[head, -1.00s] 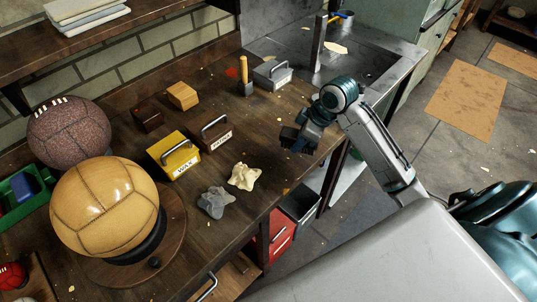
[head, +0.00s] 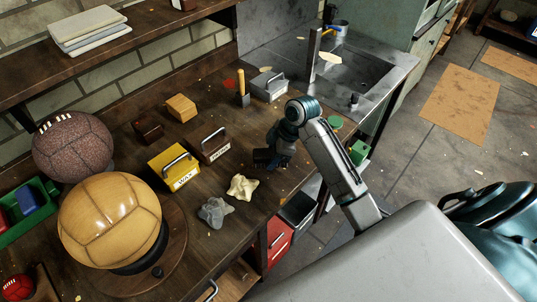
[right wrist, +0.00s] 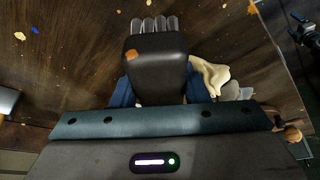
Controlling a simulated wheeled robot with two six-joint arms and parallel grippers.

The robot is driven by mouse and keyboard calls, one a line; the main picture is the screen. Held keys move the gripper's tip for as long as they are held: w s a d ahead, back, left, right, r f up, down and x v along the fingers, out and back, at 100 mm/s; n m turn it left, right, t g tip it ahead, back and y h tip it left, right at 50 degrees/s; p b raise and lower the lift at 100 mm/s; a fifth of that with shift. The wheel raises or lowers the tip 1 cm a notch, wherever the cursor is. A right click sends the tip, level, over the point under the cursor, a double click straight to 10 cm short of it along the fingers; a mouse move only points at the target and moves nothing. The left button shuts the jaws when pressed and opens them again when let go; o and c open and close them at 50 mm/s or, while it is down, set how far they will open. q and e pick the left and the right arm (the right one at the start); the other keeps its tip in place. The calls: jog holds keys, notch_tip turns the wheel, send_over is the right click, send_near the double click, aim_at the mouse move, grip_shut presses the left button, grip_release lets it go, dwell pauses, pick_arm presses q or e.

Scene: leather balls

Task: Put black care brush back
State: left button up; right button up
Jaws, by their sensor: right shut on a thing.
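The black care brush (right wrist: 155,68), a dark rounded block with pale grey bristles at its far end, shows in the right wrist view. My right gripper (right wrist: 158,92) is shut on it, with a blue finger on each side. In the head view my right gripper (head: 274,152) is over the workbench, to the right of the brown labelled box, and the brush (head: 266,160) is a small dark shape beneath it. Whether the brush touches the bench is hard to tell. My left gripper is not in view.
On the workbench stand a yellow WAX box (head: 174,166), a brown box (head: 214,146), a grey box (head: 269,85) and wooden blocks (head: 181,107). A cream cloth (head: 241,187) and a grey cloth (head: 215,212) lie near the front edge. A tan ball (head: 110,218) is at left.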

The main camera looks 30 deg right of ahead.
aim_at(269, 159)
jog(key=shift+w+f, duration=0.1)
jog(key=shift+w, duration=0.9)
jog(key=shift+w+f+p, duration=0.1)
jog(key=shift+f+p, duration=0.15)
jog(key=shift+p, duration=0.1)
notch_tip(269, 159, down, 3)
jog(key=shift+r+p, duration=0.1)
jog(key=shift+p, duration=0.6)
jog(key=shift+f, duration=0.25)
jog(key=o, duration=0.9)
